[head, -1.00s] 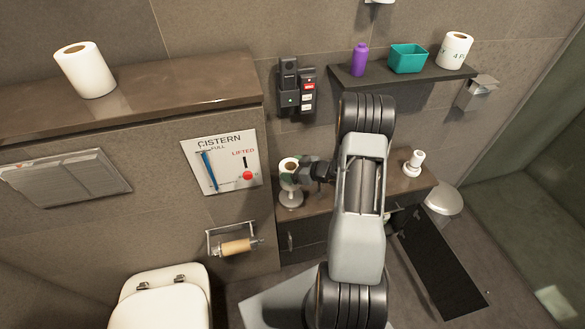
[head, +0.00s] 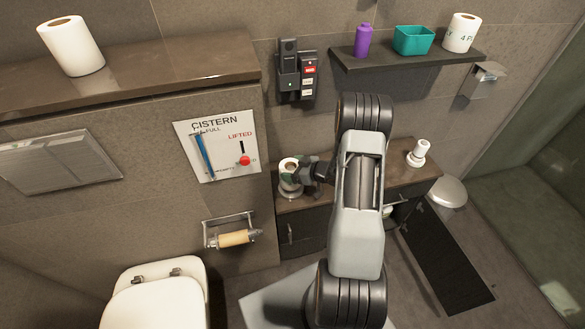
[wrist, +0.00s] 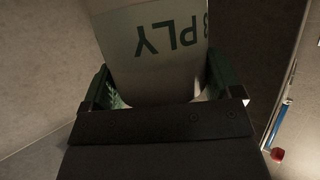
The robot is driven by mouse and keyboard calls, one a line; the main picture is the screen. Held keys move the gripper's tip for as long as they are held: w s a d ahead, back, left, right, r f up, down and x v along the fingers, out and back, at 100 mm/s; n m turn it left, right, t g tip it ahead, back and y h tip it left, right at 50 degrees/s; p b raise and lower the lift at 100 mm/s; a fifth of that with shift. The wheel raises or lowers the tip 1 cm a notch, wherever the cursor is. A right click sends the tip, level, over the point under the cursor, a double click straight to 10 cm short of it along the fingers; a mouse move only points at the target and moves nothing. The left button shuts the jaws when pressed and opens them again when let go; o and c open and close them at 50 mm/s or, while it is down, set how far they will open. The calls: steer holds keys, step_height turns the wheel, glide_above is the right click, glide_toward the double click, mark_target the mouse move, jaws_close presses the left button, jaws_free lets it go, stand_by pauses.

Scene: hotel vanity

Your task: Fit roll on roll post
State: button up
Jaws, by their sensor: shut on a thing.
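A white paper roll (head: 288,165) with a brown core is upright between the fingers of my gripper (head: 298,178) above the low brown counter. In the wrist view the roll (wrist: 150,45) shows "3 PLY" lettering, with a dark green finger on each side of it. My gripper (wrist: 158,85) is shut on the roll. The roll post's round metal base (head: 289,194) stands on the counter directly under the roll. The post's stem is hidden by the roll and fingers, so I cannot tell how far down it the roll sits.
A white item (head: 418,152) stands further right on the counter (head: 320,203). Another roll (head: 72,46) stands on the cistern ledge, and a "4 PLY" roll (head: 461,33) on the wall shelf beside a teal box (head: 413,40) and purple bottle (head: 362,40). A wall holder (head: 234,238) is left.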

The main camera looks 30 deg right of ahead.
steer(key=shift+f+b, duration=0.7)
steer(key=shift+f, duration=0.4)
steer(key=shift+f, duration=0.1)
steer(key=o, duration=0.8)
steer(key=shift+c, duration=0.2)
steer(key=v, duration=1.4)
steer(key=shift+p, duration=0.35)
steer(key=shift+w, duration=0.15)
